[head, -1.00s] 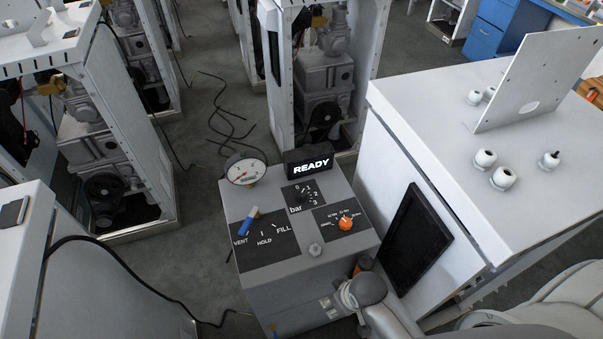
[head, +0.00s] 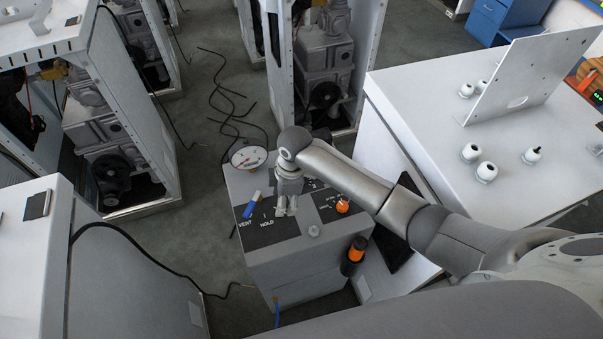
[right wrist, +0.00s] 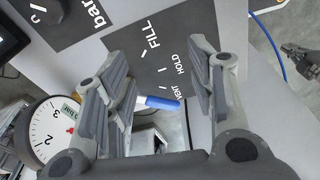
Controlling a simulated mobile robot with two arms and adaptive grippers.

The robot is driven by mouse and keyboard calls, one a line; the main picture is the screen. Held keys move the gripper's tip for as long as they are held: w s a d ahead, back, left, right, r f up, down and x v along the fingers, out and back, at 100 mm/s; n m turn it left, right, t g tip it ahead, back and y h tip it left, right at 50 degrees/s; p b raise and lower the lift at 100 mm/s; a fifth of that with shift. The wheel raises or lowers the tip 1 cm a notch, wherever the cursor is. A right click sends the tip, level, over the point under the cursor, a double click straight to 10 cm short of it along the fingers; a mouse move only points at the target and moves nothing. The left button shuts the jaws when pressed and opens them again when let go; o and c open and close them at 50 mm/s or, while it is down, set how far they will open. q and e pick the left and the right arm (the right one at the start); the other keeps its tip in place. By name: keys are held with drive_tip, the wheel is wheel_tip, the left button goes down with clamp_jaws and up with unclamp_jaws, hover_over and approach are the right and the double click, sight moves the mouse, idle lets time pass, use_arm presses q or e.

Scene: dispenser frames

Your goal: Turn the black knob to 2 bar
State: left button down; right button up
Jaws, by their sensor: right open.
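The black knob (right wrist: 37,15) shows at the top left edge of the right wrist view, beside the "bar" label. In the head view my right arm hides it. My right gripper (head: 286,209) is open and empty above the dispenser's sloping top panel, near the FILL/HOLD lettering. In the right wrist view its fingers (right wrist: 158,98) are spread, with the blue lever (right wrist: 158,102) showing between them farther off. The knob lies outside the fingers. The knob's setting is not readable. A dark claw-like shape (right wrist: 300,62) at the right wrist view's right edge may be my left gripper.
A round pressure gauge (head: 249,158) stands at the panel's back left. An orange knob (head: 342,206) and a pale round fitting (head: 313,231) sit right of my gripper. A white cabinet (head: 430,110) stands to the right. Black cables (head: 222,95) lie on the floor behind.

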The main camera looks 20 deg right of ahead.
drive_tip(key=w+d+r+n+h, duration=0.2)
drive_tip(key=w+d+r, duration=0.3)
drive_tip(key=w+d, duration=0.35)
drive_tip(key=f+b, duration=0.1)
drive_tip(key=f, duration=0.2)
drive_tip(key=f+b, duration=0.2)
drive_tip(key=f, duration=0.1)
drive_tip(key=w+f+b, duration=0.1)
drive_tip(key=f+b, duration=0.1)
drive_tip(key=f, duration=0.1)
drive_tip(key=shift+w+a, duration=0.1)
drive_tip(key=shift+a, duration=0.25)
drive_tip(key=shift+f+b, duration=0.9)
drive_tip(key=shift+f, duration=0.05)
drive_tip(key=c, duration=1)
